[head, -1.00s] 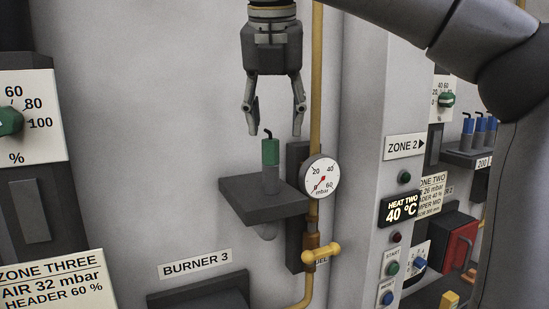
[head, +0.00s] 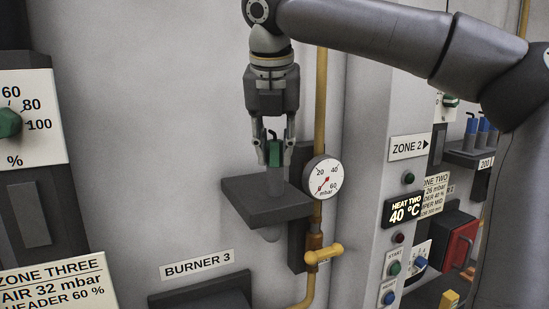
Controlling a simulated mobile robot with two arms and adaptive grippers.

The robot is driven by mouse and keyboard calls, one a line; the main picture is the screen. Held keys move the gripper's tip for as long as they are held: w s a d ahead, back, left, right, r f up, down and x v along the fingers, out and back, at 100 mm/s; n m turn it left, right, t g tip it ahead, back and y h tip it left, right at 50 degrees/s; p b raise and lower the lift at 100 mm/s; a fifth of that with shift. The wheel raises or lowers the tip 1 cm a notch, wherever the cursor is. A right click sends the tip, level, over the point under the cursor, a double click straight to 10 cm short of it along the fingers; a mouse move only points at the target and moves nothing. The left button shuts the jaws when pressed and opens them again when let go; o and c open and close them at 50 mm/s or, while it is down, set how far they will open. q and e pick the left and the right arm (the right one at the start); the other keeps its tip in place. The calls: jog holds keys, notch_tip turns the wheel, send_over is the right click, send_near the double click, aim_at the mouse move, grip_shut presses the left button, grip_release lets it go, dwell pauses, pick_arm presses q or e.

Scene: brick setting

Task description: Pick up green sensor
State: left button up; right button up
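The green sensor (head: 274,153) stands upright on a small dark shelf (head: 245,205) on the wall, with a grey lower body and a thin dark lead at its top. My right gripper (head: 275,159) points straight down over it. Its two fingers are on either side of the green part, close to it. I cannot tell whether they touch it or a small gap is left. The sensor's base is still on the shelf. My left gripper is not in view.
A pressure gauge (head: 322,178) and a yellow pipe (head: 321,100) with a yellow valve handle (head: 323,254) are just right of the shelf. Several blue-topped sensors (head: 482,125) stand on another shelf at the far right. A "BURNER 3" label (head: 197,264) is below.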

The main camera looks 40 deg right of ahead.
grip_shut()
jog(key=shift+d, duration=0.1)
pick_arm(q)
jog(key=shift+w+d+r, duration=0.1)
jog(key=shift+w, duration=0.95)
pick_arm(e)
jog(key=shift+r, duration=0.1)
